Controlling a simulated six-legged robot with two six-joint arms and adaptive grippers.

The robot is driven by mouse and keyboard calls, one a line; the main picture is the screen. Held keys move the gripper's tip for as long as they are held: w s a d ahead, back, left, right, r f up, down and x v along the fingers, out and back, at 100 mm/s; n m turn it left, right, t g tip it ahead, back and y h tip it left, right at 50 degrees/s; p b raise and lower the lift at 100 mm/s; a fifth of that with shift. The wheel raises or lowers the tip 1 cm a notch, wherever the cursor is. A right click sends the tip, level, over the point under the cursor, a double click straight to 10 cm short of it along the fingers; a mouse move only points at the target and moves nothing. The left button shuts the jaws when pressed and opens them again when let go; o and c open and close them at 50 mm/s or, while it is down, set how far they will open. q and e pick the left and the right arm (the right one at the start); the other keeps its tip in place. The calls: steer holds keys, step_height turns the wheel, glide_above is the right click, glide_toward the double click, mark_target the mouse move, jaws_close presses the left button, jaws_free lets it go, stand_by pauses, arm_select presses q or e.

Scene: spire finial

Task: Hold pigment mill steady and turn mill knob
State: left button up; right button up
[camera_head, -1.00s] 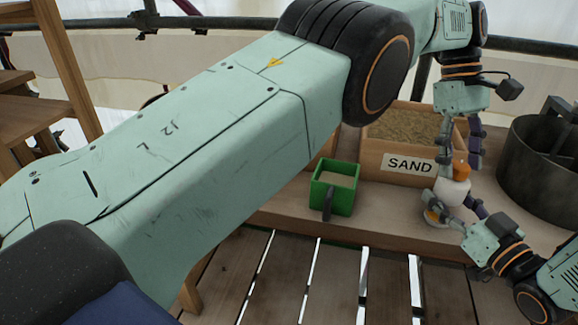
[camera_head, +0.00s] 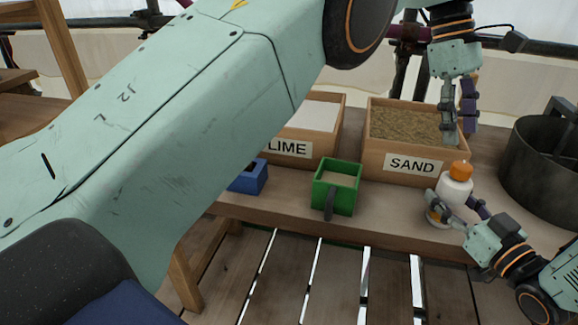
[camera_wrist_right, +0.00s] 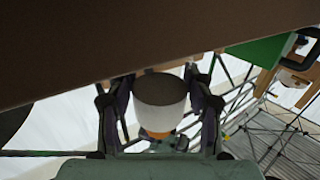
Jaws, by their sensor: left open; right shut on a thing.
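The pigment mill is a white body (camera_head: 453,189) with an orange mill knob (camera_head: 460,170) on top. It stands nearly upright at the front right of the wooden bench. My right gripper (camera_head: 455,209) is shut around its lower part. In the right wrist view the white mill (camera_wrist_right: 160,105) sits between my two fingers (camera_wrist_right: 160,116), with its dark underside and part of the orange knob showing. My left gripper (camera_head: 459,128) is open and empty. It points down above the knob, clearly apart from it, and overlaps the sand crate in the picture.
A sand crate (camera_head: 372,155) stands behind the mill, with a lime crate (camera_head: 320,160) to its left. A green box (camera_head: 338,195) and a blue box (camera_head: 249,182) stand on the bench. A large dark tub (camera_head: 545,175) is at the right. My left arm crosses the view.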

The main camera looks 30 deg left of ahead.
arm_select(q)
steer(key=s+v, duration=0.1)
steer(key=v, duration=0.3)
steer(key=s+a+f+n, duration=0.1)
steer(key=s+a+f, duration=0.1)
steer(key=a, duration=0.4)
steer(key=s+a+f+n, duration=0.2)
steer(key=s+a+f, duration=0.1)
steer(key=a, duration=0.4)
steer(key=s+a+f+n, duration=0.2)
steer(key=s+a+f, duration=0.1)
steer(key=a, duration=0.4)
steer(key=shift+s+a+g+y, duration=0.1)
steer(key=shift+s+g+y, duration=0.2)
steer(key=shift+s, duration=0.25)
steer(key=s+a+f, duration=0.1)
steer(key=s+f, duration=0.2)
steer(key=s, duration=0.4)
steer(key=shift+s+a+f+g, duration=0.15)
steer(key=shift+a+f+g, duration=0.15)
steer(key=shift+a+f, duration=0.1)
